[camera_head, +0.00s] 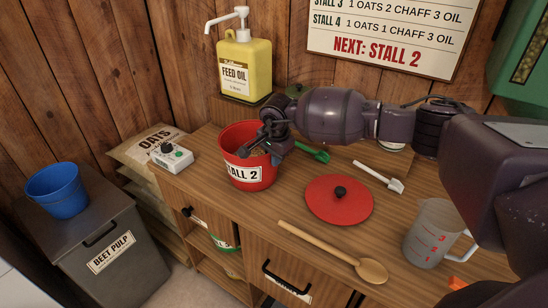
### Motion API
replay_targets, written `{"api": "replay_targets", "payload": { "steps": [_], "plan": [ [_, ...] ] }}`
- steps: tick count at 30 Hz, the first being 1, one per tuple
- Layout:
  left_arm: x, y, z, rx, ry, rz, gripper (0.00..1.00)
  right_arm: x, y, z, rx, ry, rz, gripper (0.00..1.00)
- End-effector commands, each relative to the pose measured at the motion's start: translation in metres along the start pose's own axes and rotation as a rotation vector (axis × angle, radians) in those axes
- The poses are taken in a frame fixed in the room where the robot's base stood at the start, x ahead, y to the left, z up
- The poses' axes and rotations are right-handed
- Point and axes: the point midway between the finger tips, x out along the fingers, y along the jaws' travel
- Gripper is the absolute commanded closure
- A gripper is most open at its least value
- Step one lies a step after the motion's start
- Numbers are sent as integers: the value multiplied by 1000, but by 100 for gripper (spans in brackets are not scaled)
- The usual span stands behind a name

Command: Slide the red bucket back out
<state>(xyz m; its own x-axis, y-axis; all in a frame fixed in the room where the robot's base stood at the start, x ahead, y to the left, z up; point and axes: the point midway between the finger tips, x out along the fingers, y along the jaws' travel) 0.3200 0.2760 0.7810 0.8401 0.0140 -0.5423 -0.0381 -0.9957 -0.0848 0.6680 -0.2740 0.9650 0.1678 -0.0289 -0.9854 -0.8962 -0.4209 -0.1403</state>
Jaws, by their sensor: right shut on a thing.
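The red bucket (240,178), labelled "STALL 2", stands upright and uncovered on the wooden counter, below the yellow feed oil container. My right gripper (262,150) reaches in from the right and is shut on the bucket at its right rim. The fingertips are small and dark here, and the gripper hides part of the rim and the bucket's inside. My left gripper is out of view.
A red lid (325,205), a wooden spoon (330,250), a white scoop (380,178), a green scoop (314,152) and a measuring jug (432,235) lie or stand to the right. A white device (171,157) sits to the left. Counter (262,215) in front of the bucket is clear.

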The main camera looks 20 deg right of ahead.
Motion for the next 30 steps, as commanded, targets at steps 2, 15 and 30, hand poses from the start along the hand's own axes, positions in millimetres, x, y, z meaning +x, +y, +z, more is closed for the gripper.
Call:
{"api": "replay_targets", "payload": {
  "steps": [2,15,30],
  "plan": [
    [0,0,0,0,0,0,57,0,0,0,0,0,0,100],
    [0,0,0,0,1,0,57,0,0,0,1,0,0,79],
    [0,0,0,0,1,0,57,-7,0,0,1,0,-2,61]
  ]
}}
